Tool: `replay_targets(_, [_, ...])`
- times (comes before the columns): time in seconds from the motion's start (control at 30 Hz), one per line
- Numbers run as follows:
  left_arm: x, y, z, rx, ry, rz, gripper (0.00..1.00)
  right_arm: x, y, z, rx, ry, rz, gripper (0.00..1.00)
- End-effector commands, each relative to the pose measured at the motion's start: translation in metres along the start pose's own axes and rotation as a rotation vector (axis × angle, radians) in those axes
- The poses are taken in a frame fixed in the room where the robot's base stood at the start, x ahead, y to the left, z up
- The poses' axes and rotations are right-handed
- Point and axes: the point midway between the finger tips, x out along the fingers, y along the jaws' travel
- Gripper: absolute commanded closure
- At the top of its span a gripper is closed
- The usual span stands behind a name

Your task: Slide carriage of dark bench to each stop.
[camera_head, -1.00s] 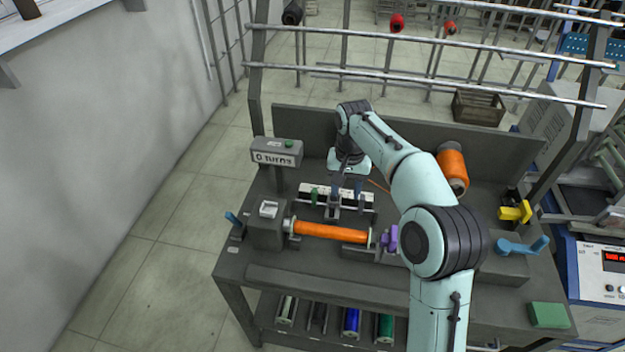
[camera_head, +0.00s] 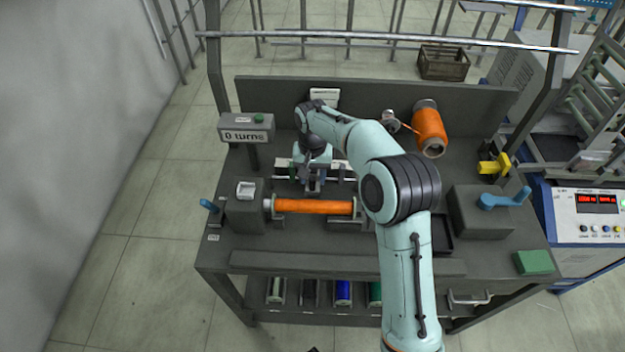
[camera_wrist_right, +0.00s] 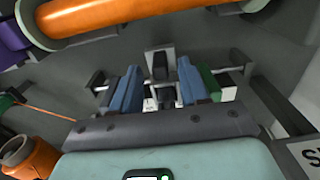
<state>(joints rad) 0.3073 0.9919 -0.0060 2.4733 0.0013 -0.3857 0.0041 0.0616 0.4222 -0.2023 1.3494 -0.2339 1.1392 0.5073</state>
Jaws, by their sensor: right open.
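The dark bench (camera_head: 345,267) carries an orange-wound bobbin (camera_head: 313,206), which also shows in the right wrist view (camera_wrist_right: 120,14). Behind it the carriage (camera_head: 313,187) sits on a horizontal rail. In the right wrist view the carriage (camera_wrist_right: 158,66) is a grey block on a rod. My right gripper (camera_head: 313,178) is above the carriage; its blue fingers (camera_wrist_right: 160,92) are open, one on each side of the carriage's dark middle part. Contact cannot be told. A green stop (camera_wrist_right: 210,80) is beside one finger. The other stop is not clear. My left gripper is not in view.
A counter box (camera_head: 246,127) reads "0 turns". An orange supply spool (camera_head: 429,128) is at the back right, with a yellow handle (camera_head: 494,165) and a blue crank (camera_head: 503,199) at the right. A green block (camera_head: 534,262) lies at the front right corner.

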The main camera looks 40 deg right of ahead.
Motion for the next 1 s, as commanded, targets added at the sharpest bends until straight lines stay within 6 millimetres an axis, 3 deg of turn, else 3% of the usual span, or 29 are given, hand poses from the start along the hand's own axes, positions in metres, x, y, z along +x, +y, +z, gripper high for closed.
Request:
replay_targets(0.17, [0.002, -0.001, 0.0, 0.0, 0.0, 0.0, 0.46, 0.015, 0.0, 0.0, 0.0, -0.001, 0.0, 0.55])
replay_targets(0.47, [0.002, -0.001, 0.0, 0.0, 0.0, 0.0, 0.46, 0.017, 0.0, 0.0, 0.0, 0.001, -0.001, 0.55])
replay_targets(0.57, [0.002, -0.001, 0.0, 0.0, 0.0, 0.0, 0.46, 0.017, 0.0, 0.0, 0.0, 0.001, -0.001, 0.81])
replay_targets(0.6, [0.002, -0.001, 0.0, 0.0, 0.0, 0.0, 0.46, 0.017, 0.0, 0.0, 0.0, 0.001, -0.001, 0.94])
replay_targets(0.63, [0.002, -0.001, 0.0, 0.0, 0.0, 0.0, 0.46, 0.017, 0.0, 0.0, 0.0, 0.001, -0.001, 1.0])
replay_targets(0.83, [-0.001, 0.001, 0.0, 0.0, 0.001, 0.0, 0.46, 0.016, -0.004, 0.0, -0.001, 0.0, -0.001, 1.0])
replay_targets(1.0, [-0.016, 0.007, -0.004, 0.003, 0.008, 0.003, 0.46, 0.014, -0.028, -0.001, -0.004, 0.0, -0.001, 1.0])
